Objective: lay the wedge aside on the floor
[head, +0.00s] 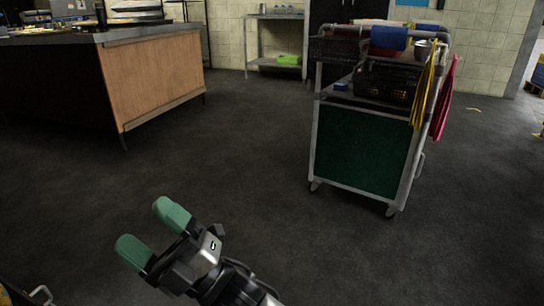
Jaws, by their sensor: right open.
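My right gripper (153,232) shows at the lower left of the head view, over the dark floor (265,185). Its two green-padded fingers are apart, and nothing shows between them. I cannot make out a wedge anywhere in the head view. My left gripper is not in view.
A wheeled cart (362,152) with crates, buckets and hanging yellow and pink cloths stands right of centre. A wood-panelled counter (155,80) stands at the upper left. A metal shelf (276,62) is at the back wall. The floor between counter and cart is clear.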

